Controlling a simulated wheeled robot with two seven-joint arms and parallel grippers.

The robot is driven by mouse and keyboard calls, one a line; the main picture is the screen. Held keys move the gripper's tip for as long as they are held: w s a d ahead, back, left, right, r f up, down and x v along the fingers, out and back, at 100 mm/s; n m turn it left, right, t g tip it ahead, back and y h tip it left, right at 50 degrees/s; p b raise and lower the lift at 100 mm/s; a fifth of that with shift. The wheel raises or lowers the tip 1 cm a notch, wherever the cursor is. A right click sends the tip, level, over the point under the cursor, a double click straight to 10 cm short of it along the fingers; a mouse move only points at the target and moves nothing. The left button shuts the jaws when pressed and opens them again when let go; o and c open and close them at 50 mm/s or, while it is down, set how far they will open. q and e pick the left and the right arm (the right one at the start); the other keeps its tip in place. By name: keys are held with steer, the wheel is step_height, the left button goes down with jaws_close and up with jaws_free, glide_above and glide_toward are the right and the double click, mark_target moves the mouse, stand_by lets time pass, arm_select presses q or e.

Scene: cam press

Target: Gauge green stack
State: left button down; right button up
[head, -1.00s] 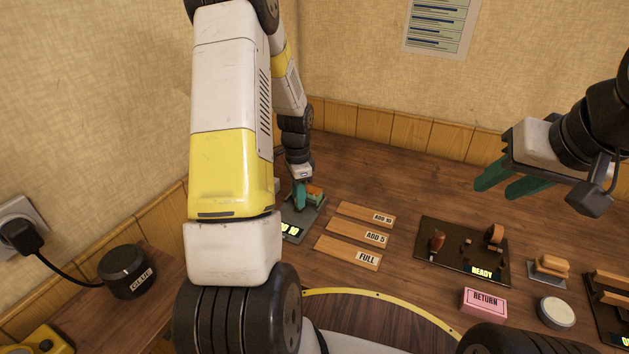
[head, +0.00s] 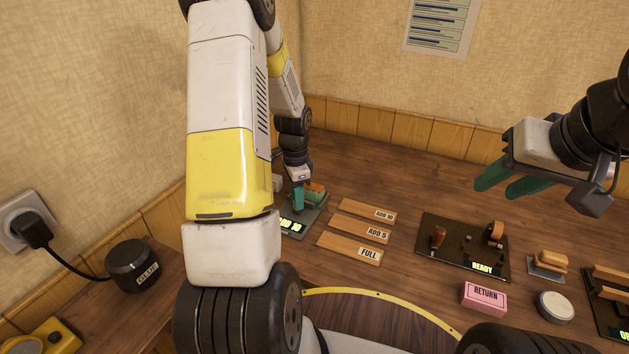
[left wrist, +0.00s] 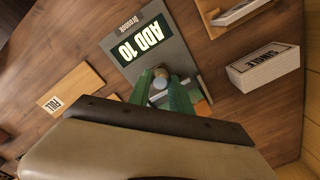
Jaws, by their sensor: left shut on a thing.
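The gauge is a grey plate (head: 312,222) at the back left of the table. Its lit display (left wrist: 139,42) reads ADD 10 in the left wrist view. My left gripper (head: 298,200) points down over this plate. In the left wrist view its green fingers (left wrist: 163,92) are shut on a small grey round-topped piece (left wrist: 159,84). An orange and green piece (head: 315,190) shows right beside the fingers, partly hidden; I cannot tell whether it is the green stack. My right gripper (head: 512,183) is open and empty, raised above the table at the right.
Wooden strips marked ADD 10 (head: 366,210), ADD 5 (head: 355,226) and FULL (head: 340,246) lie right of the gauge. A dark board (head: 455,240) reads READY. A pink RETURN block (head: 484,295), tan stacked pieces (head: 550,260) and a round tin (head: 555,306) stand right. A GLUE pot (head: 130,262) stands left.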

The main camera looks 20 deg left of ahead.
arm_select(q)
steer(key=c, duration=1.5)
jaws_free()
steer(key=shift+s, duration=0.2)
steer(key=shift+o, duration=0.2)
steer(key=shift+r, duration=3.9)
steer(key=s+d+r+n+t, duration=0.2)
steer(key=s+d+r+n, duration=0.15)
steer(key=r, duration=0.65)
steer(key=s+d+r+n+t+h, duration=0.1)
steer(key=s+d+r+n+t, duration=0.1)
steer(key=s, duration=0.6)
steer(key=s+d+r+n+t+h, duration=0.1)
steer(key=s+d+r+n+t, duration=0.1)
steer(key=s+d+r+n, duration=0.2)
steer(key=s+d+r, duration=0.2)
steer(key=s+r, duration=0.2)
steer(key=r, duration=0.1)
steer(key=shift+s+d, duration=0.2)
steer(key=shift+d, duration=0.1)
